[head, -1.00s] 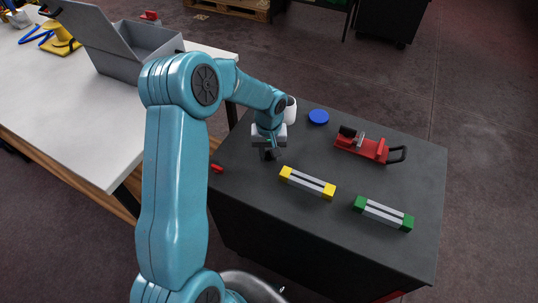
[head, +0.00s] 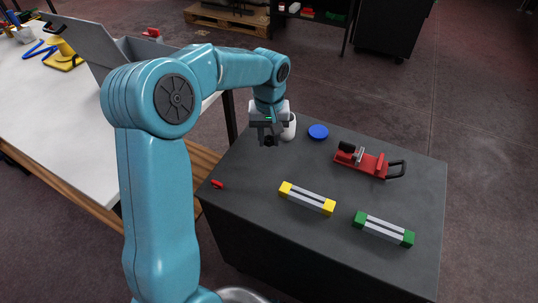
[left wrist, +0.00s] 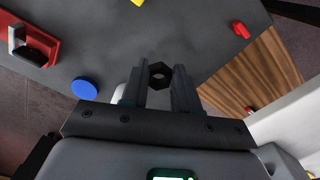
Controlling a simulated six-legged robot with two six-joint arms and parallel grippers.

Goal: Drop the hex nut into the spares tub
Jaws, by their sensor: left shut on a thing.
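My left gripper (head: 268,137) is shut on the dark hex nut (left wrist: 160,76), which sits between the fingertips in the left wrist view. In the head view the nut is a small dark shape (head: 268,142) under the fingers, held above the dark table. A white tub (head: 290,128), likely the spares tub, stands just right of and behind the gripper, partly covered by it. In the left wrist view the tub is mostly hidden behind a finger. My right gripper is not in view.
A blue disc (head: 318,132) lies right of the tub. A red clamp-like tool (head: 368,163), a yellow-ended bar (head: 308,198) and a green-ended bar (head: 384,229) lie on the dark table (head: 260,185). A small red piece (head: 217,184) lies near its left edge.

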